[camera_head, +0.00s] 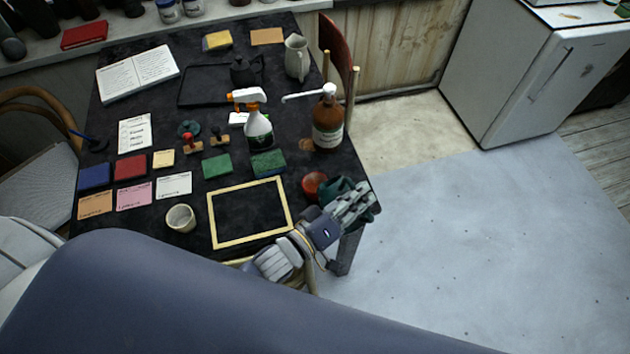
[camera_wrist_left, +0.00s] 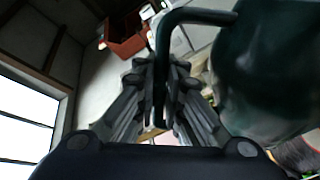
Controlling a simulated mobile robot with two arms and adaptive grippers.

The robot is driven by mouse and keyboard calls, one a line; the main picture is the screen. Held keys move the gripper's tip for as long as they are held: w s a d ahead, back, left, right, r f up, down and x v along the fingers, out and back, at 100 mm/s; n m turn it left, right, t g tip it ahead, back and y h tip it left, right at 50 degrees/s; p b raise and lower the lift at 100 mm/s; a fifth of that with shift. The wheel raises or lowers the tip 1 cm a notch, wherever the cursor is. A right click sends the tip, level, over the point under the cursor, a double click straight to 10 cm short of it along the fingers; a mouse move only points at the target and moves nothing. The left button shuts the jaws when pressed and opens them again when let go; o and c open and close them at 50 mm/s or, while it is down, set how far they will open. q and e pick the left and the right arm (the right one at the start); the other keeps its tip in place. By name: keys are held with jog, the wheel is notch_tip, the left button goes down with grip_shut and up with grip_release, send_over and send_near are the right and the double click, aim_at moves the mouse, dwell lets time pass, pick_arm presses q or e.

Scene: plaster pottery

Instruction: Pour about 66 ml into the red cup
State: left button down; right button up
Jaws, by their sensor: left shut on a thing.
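A red cup (camera_head: 314,183) is at the right side of the black table, near its front corner. My left gripper (camera_head: 354,203) is just right of it, at the table's edge, shut on the handle of a dark green jug (camera_head: 335,189). The gripper partly hides the jug in the head view, and the jug's near side comes close to the cup. In the left wrist view, the fingers (camera_wrist_left: 165,100) close around the thin dark handle, and the jug's body (camera_wrist_left: 268,70) fills the right. Its tilt and contents cannot be told. My right gripper is not in view.
A yellow-edged frame (camera_head: 212,222) lies left of the cup, with a cream cup (camera_head: 180,218) beyond it. A brown pump bottle (camera_head: 328,122), a spray bottle (camera_head: 257,122) and green pads (camera_head: 268,164) are behind. The floor to the right is clear.

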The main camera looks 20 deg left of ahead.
pick_arm(q)
jog(key=shift+r, duration=0.1)
jog(key=shift+s+d+f+m, duration=0.3)
jog(key=shift+d+f+m, duration=0.15)
jog(key=shift+m, duration=0.25)
jog(key=s+d+f+m+b, duration=0.4)
jog(key=d+f+m+b, duration=0.2)
jog(key=m, duration=0.3)
jog(key=shift+s+d+f+m, duration=0.3)
jog(key=shift+d+f, duration=0.45)
jog(key=shift+f, duration=0.15)
